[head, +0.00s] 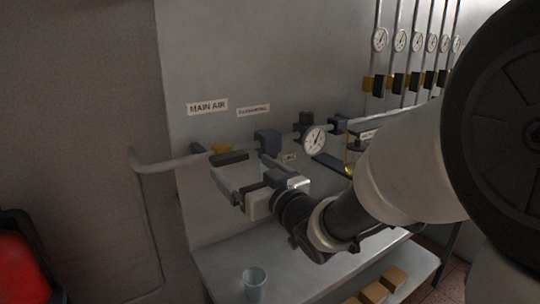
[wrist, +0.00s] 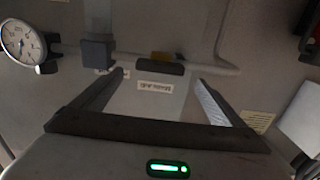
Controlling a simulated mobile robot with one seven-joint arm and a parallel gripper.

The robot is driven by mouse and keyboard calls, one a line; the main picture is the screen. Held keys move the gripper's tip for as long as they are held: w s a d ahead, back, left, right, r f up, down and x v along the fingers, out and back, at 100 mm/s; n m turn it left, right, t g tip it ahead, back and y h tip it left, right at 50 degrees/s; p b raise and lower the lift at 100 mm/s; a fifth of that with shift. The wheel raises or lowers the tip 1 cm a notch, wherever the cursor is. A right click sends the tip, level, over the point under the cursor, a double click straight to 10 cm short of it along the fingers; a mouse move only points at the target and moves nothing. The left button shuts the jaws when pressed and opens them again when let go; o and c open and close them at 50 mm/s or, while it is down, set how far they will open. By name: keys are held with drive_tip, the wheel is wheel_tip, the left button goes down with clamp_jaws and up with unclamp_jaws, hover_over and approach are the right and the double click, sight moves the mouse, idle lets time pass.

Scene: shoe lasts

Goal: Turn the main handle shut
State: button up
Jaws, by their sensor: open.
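My gripper (head: 240,166) is open and empty in front of the handle, fingers spread to either side. I see no contact, though the exact gap is hard to tell.
A blue-grey block (head: 268,141) and a round gauge (head: 314,139) sit on the pipe to the right. Another dark lever (head: 331,164) is farther right. Below is a grey bench (head: 300,262) with a blue cup (head: 254,283) and tan blocks (head: 374,293).

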sight(232, 159)
drive_tip(key=x, duration=0.6)
drive_tip(key=shift+s, duration=0.1)
drive_tip(key=c, duration=1)
drive_tip(key=shift+d, duration=0.1)
drive_tip(key=shift+c, duration=0.2)
